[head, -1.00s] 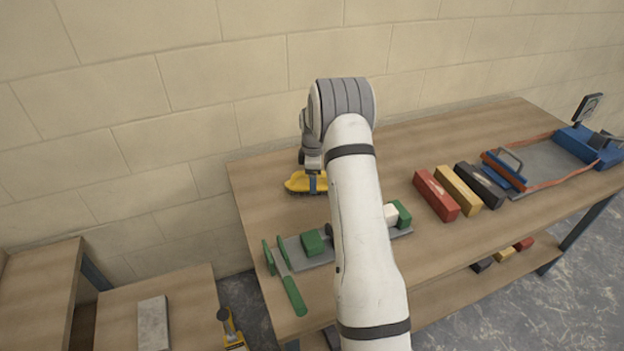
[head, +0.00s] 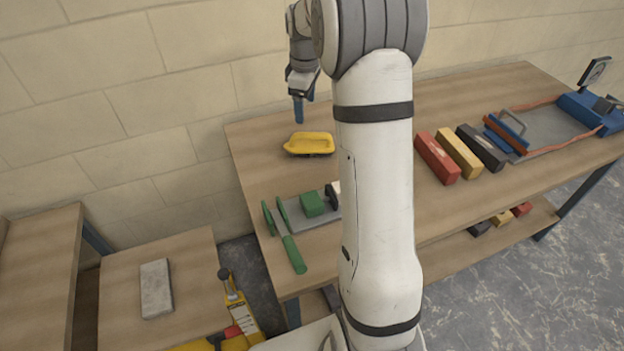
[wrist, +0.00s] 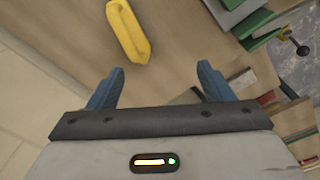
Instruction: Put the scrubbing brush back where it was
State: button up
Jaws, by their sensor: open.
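The yellow scrubbing brush (head: 310,143) lies on the wooden bench near its back left, by the wall. It also shows at the top of the wrist view (wrist: 129,30). My gripper (head: 304,108) is above and slightly behind the brush, apart from it. In the wrist view my gripper's two blue fingers (wrist: 160,78) are spread wide with nothing between them. Part of the bench is hidden behind my arm in the head view.
Red (head: 437,157), yellow (head: 458,152) and black (head: 481,147) blocks lie to the right. The bench around the brush is clear.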

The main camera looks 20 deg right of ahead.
jog(key=s+a+r+m+t, duration=0.1)
jog(key=s+a+r+m, duration=0.15)
jog(key=s, duration=0.45)
jog(key=s+a+r+m, duration=0.2)
jog(key=s+a+r, duration=0.15)
jog(key=s, duration=0.45)
jog(key=s+a+f+m, duration=0.1)
jog(key=s+a+m, duration=0.1)
jog(key=s, duration=0.6)
jog(key=s+a+f+m+t, duration=0.1)
jog(key=s+a+m, duration=0.1)
jog(key=s, duration=0.6)
jog(key=shift+a+f+m, duration=0.25)
jog(key=shift+f+m, duration=0.1)
jog(key=shift+m, duration=0.5)
